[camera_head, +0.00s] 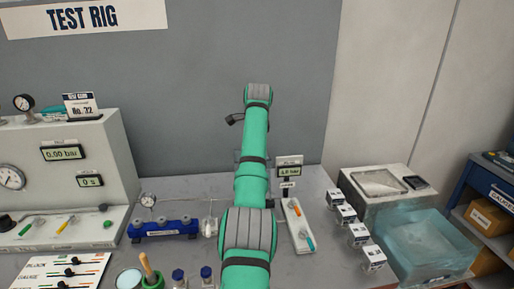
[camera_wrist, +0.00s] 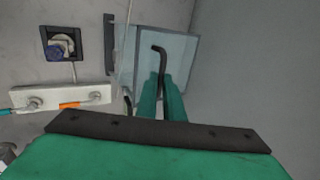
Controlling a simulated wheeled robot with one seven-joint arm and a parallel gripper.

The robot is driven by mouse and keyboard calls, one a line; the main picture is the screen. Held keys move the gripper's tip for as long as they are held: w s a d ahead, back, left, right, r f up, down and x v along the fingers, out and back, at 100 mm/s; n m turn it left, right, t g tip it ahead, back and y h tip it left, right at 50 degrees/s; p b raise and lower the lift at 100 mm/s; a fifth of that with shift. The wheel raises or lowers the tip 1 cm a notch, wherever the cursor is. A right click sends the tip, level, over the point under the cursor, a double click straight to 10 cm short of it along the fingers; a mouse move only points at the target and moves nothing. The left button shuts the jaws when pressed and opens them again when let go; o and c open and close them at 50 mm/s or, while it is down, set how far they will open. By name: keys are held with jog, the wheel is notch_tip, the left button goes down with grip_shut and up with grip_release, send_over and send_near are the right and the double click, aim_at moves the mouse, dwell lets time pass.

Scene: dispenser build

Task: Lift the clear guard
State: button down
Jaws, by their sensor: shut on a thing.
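The clear guard (camera_wrist: 182,52), a pale see-through panel with a dark edge strip on its left, shows in the wrist view beyond my fingers. A black bent rod (camera_wrist: 162,60), which looks like its handle, rises between my fingertips. My gripper (camera_wrist: 160,84) has its green fingers closed on this rod, in front of the panel. Whether the guard is raised or resting on something cannot be told. In the head view my own green arm hides the gripper and most of the guard.
The head view shows a small display (camera_head: 289,170), several small white boxes (camera_head: 345,213) and a translucent blue tub (camera_head: 425,245) on the right.

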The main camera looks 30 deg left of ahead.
jog(key=shift+w+a+r, duration=0.15)
jog(key=shift+a+r, duration=0.2)
jog(key=shift+r, duration=0.05)
jog(key=c, duration=1.9)
grip_release()
jog(key=shift+w+a+f, duration=0.1)
jog(key=shift+f, duration=0.15)
jog(key=shift+d, duration=0.2)
jog(key=v, duration=1)
jog(key=shift+r, duration=0.4)
